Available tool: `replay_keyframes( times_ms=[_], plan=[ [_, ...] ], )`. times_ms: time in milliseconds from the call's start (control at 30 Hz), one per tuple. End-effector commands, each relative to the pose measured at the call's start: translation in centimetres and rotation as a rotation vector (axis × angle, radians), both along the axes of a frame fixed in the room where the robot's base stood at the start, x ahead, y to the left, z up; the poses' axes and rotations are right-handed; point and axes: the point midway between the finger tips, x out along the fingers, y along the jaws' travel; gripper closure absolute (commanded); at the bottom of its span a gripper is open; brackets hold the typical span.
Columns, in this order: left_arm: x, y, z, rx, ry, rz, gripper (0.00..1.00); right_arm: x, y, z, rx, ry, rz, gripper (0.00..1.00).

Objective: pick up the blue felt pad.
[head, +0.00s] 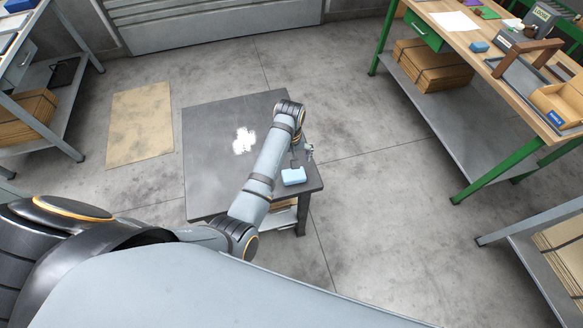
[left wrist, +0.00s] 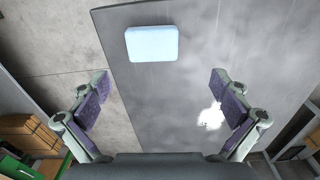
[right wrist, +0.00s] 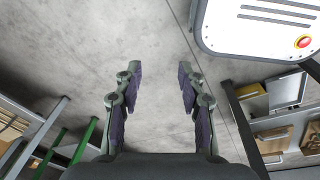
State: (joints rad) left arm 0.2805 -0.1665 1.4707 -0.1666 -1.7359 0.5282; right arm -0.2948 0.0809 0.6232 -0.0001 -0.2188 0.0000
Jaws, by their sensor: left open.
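A light blue pad-like block (head: 293,176) lies on the dark grey table near its right front corner. It also shows in the left wrist view (left wrist: 152,43), above and between the fingertips there. My left gripper (head: 308,151) is over the table's right edge, just beyond the block in the head view and partly hidden by my arm. Its fingers (left wrist: 160,85) are wide apart, with nothing between them. My right gripper (right wrist: 158,68) is out of the head view. In its own view its fingers stand apart and empty over bare floor.
A white patch (head: 244,141) marks the grey table top (head: 208,150). A green-legged workbench (head: 470,50) at the right carries a smaller blue block (head: 478,47), a wooden tray (head: 561,105) and tools. A shelf unit (head: 50,95) stands at the left.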

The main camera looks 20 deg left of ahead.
Motion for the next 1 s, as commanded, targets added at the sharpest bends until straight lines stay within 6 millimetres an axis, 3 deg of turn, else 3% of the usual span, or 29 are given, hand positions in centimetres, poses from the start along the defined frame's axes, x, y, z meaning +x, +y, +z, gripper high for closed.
replay_keyframes(
  times_ms=[100, 233, 500, 767, 1000],
  plan=[
    [0.9, -0.9, 1.1, -0.004, 0.016, 0.021, 0.0, 0.0, 0.2, 0.1, 0.003, 0.0, -0.001, 0.6],
    [0.9, -1.0, 0.8, -0.003, 0.021, 0.025, 0.0, -0.2, 0.3, 0.1, 0.003, 0.003, -0.001, 0.6],
    [0.9, -1.0, -3.5, -0.003, 0.019, 0.023, 0.0, -1.1, 0.2, 0.4, 0.003, 0.017, -0.002, 0.6],
    [0.8, -1.0, -4.8, -0.003, 0.019, 0.023, 0.0, -0.8, 0.1, 0.7, 0.002, 0.013, -0.001, 0.6],
    [0.6, -1.2, -8.8, -0.004, 0.019, 0.023, 0.0, -0.7, -0.1, 1.1, -0.001, 0.011, 0.0, 0.6]
  ],
)
